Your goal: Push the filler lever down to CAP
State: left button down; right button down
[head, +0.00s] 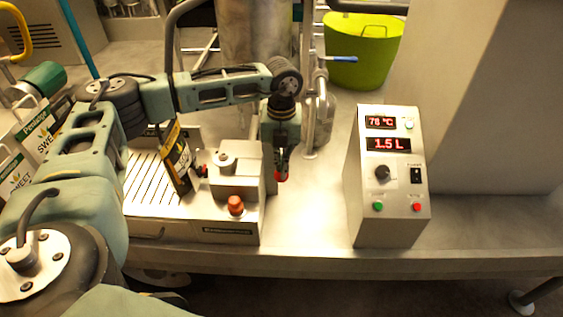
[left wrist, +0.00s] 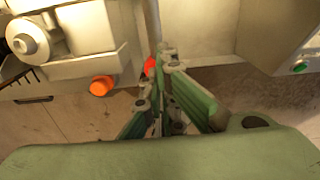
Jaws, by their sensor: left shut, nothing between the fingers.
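The filler is a grey machine (head: 236,178) on the steel bench, with an orange knob (head: 235,205) on its front. A small red tip (head: 281,177), which may be the filler lever's end, shows at its right side. It also shows in the left wrist view as a red end (left wrist: 151,65) close to my fingertips. My left gripper (head: 279,165) points down beside the machine's right side, shut and empty. It also shows in the left wrist view (left wrist: 161,76). Whether it touches the red tip I cannot tell. No CAP mark is readable. My right gripper is not in view.
A control box (head: 388,225) with displays reading 78 °C and 1.5 L stands to the right. A black and yellow pouch (head: 179,160) leans at the machine's left. A green tub (head: 362,58) and vertical pipes stand behind. Bench space between machine and box is clear.

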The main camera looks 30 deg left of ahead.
pick_arm(q)
notch_tip(320, 180, up, 10)
jog(key=p, duration=0.5)
jog(key=shift+p, duration=0.4)
jog(key=shift+f, duration=0.15)
